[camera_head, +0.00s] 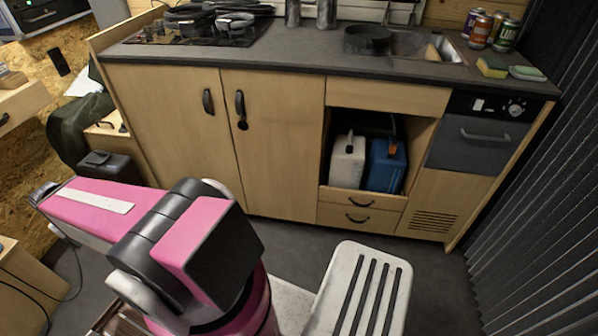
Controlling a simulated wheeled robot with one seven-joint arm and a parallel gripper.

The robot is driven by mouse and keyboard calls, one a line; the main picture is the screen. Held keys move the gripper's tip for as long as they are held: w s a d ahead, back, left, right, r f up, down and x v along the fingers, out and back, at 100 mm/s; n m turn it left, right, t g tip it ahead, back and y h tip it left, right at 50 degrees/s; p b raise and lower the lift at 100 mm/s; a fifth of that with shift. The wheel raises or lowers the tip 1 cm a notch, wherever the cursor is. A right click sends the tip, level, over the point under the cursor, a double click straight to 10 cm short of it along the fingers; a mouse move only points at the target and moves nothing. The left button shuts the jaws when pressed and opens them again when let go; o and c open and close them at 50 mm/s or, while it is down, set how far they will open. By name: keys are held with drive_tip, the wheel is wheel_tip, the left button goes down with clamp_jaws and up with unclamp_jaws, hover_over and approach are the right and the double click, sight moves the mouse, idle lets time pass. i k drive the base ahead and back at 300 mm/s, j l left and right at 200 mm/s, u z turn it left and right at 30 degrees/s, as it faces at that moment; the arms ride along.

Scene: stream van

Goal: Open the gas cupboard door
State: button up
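A wooden kitchen unit stands in front of me, and all its doors look closed. Its left door (178,128) has a black vertical handle (207,101) near its right edge. The right door (273,150) beside it has a black handle (240,103) near its left edge, with a round black fitting (242,126) just below. No label shows which door is the gas cupboard's. My pink and black arm is folded low at the left front, apart from the doors. My gripper's fingers do not show.
An open niche holds a white canister (347,160) and a blue canister (386,165), above drawers (359,205). An oven (478,140) stands at right beside a dark corrugated wall (545,190). Pans and cans stand on the counter (300,58). Dark floor lies before the doors.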

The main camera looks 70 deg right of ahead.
sight(275, 121)
drive_tip(key=z, duration=1.95)
